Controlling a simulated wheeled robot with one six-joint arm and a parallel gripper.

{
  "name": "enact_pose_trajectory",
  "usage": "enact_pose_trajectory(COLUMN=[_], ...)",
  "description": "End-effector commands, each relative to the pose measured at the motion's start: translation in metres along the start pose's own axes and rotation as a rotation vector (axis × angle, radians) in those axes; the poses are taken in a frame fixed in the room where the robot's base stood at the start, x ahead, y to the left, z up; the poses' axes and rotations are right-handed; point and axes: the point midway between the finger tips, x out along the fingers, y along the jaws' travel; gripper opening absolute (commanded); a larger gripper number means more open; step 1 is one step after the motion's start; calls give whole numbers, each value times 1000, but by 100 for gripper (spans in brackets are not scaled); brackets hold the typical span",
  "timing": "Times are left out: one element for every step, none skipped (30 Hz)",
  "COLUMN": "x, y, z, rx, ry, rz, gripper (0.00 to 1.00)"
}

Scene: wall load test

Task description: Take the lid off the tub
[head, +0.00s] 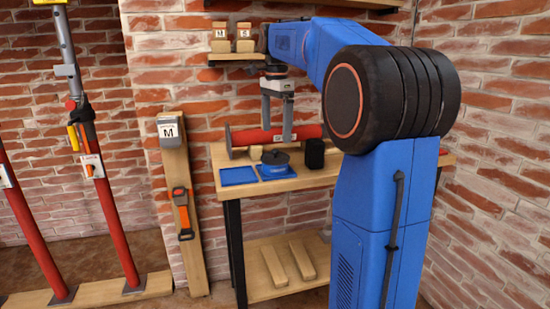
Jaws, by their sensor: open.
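The tub (277,171) is blue and stands on the wooden bench. A round dark lid (275,158) with a small raised knob sits on top of it. My gripper (277,133) hangs pointing down above the lid. Its two grey fingers are apart, with nothing seen between them except the red tube behind. The fingertips appear a little above the knob; the exact gap is hard to tell at this size.
A flat blue tray (238,176) lies left of the tub on the bench (300,183). A black box (314,154) stands to the right. A red tube (250,137) lies along the back. A shelf with blocks (220,40) is above.

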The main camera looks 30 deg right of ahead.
Motion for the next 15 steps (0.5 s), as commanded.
enact_pose_trajectory(x=[7, 10, 14, 16, 18, 19, 20, 22, 24, 27, 30, 35, 39, 44, 49], y=[0, 0, 0, 0, 0, 0, 0, 0, 0, 0, 1, 1, 2, 2, 2], z=[0, 0, 0, 0, 0, 0, 0, 0, 0, 0, 0, 0, 1, 1, 1], rx=[0, 0, 0, 0, 0, 0, 0, 0, 0, 0, 0, 0, 0, 0, 0], ry=[0, 0, 0, 0, 0, 0, 0, 0, 0, 0, 0, 0, -1, 0, 0], rz=[2, 2, 1, 0, 0, 1, 1, 1, 1, 1, 1, 2, 3, 2, 2], gripper=[97, 97, 97, 97, 97, 97, 97, 97, 97, 97, 97, 97, 97, 97, 97])
